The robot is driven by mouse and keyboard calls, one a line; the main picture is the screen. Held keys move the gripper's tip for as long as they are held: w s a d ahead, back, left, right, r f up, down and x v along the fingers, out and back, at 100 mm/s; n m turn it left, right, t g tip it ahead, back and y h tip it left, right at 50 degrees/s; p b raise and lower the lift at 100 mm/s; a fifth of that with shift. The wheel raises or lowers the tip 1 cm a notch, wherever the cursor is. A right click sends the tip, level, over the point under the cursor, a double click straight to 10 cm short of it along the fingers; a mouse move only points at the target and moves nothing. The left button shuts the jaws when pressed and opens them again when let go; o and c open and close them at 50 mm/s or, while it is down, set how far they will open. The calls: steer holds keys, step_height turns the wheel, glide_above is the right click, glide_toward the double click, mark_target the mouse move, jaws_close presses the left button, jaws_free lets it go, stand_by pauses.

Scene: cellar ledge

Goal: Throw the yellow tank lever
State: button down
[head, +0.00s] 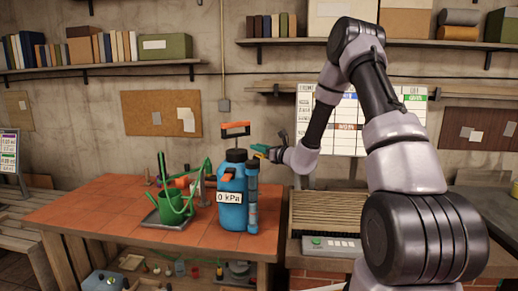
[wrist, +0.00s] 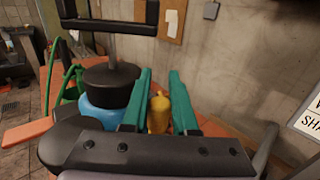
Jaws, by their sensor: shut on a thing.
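A blue tank (head: 231,216) with a black cap stands upright on the orange-tiled bench; its label reads 0 kPa. An orange T-handle (head: 236,129) rises from its top. My gripper (head: 261,151) is at the upper right of the tank, beside the cap. In the wrist view its green fingers (wrist: 161,78) are on either side of the yellow lever (wrist: 158,114), and it is shut on it. The tank's blue body (wrist: 100,101) and black cap (wrist: 110,88) show left of the fingers. In the head view the lever is mostly hidden by the fingers.
The bench's left part is clear.

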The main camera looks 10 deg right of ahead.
steer(key=c, duration=0.7)
jaws_free()
steer(key=v, duration=1)
steer(key=shift+s+d, duration=0.15)
steer(key=shift+s, duration=0.2)
